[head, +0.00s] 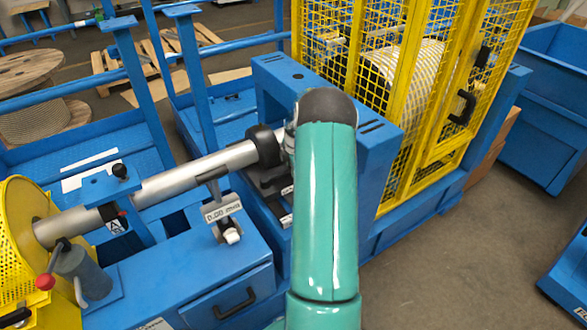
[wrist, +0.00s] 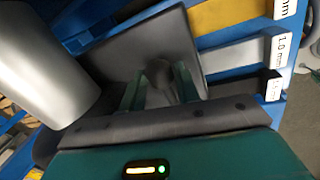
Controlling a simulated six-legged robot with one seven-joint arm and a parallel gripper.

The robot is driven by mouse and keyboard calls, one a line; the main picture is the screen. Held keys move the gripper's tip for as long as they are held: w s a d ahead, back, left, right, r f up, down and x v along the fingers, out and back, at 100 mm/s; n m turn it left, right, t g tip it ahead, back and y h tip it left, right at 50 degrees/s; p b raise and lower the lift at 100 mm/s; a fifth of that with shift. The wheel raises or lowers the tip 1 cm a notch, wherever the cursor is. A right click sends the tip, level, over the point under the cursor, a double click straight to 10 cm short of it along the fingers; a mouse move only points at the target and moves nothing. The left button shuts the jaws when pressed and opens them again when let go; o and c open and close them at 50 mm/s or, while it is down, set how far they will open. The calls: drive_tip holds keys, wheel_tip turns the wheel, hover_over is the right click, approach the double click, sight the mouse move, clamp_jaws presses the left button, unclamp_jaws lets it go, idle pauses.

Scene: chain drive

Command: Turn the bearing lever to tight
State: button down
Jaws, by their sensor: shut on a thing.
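In the wrist view my gripper (wrist: 159,88) has its two green fingers on either side of a dark round knob (wrist: 159,72), which I take to be the end of the bearing lever. The fingers are shut on it. A dark grey block or plate lies behind the knob. The lever's shank and its tight mark cannot be made out. In the head view my teal arm hides the gripper and the lever, close to the black collar (head: 264,146) at the right end of the silver shaft (head: 190,174).
A readout marked in mm (head: 222,211) stands below the shaft. A red-knobbed handle (head: 46,282) is beside the yellow guard at left. A yellow mesh cage (head: 425,110) stands behind right. Strips labelled in mm (wrist: 238,53) lie right of my gripper.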

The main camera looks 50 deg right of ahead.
drive_tip(key=shift+w, duration=0.1)
idle(0.3)
drive_tip(key=c, duration=1)
unclamp_jaws()
drive_tip(key=shift+d, duration=0.1)
drive_tip(key=shift+c, duration=0.2)
wheel_tip(320, 180, up, 14)
drive_tip(key=s+a, duration=0.1)
drive_tip(key=s, duration=0.1)
drive_tip(key=shift+s+a+f, duration=0.2)
drive_tip(key=shift+f, duration=0.05)
